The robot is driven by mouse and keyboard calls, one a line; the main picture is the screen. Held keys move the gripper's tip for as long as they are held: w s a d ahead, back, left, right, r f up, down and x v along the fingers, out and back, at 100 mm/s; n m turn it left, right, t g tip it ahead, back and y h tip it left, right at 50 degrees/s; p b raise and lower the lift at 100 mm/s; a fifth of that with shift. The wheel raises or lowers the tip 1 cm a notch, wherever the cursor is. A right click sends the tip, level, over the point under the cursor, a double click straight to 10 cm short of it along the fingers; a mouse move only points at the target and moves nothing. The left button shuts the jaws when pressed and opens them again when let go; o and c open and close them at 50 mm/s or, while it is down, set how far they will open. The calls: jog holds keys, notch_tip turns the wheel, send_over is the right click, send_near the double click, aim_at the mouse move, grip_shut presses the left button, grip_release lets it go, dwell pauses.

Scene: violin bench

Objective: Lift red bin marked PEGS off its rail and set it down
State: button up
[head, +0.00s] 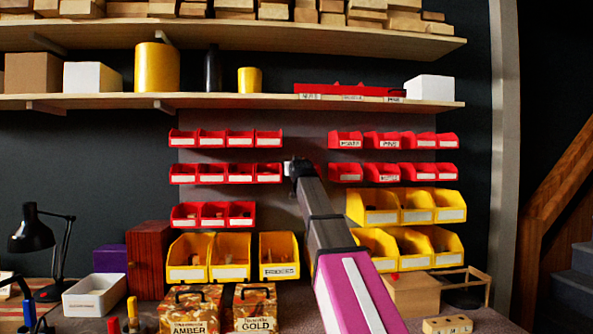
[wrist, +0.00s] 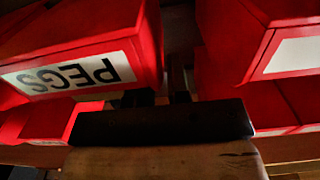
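In the wrist view a red bin with a white label reading PEGS (wrist: 110,35) fills the upper left, its lettering upside down. My gripper (wrist: 163,90) is at its lower corner, its dark fingers reaching into shadow between this bin and another red bin. The PEGS bin partly covers one finger. Contact, and whether the fingers grip, cannot be made out. In the head view my gripper (head: 290,169) is at the wall panel, in the gap between the left and right second-row red bins. Which bin there is PEGS cannot be read with certainty.
The neighbouring red bin (wrist: 285,50) is close on the right in the wrist view. Yellow bins (head: 372,207) hang below the right red rows. A shelf (head: 230,101) runs above. The bench holds yellow bins, tins (head: 255,305) and a white tray (head: 95,294).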

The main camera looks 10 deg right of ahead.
jog(key=shift+w, duration=0.3)
grip_shut()
dwell(0.3)
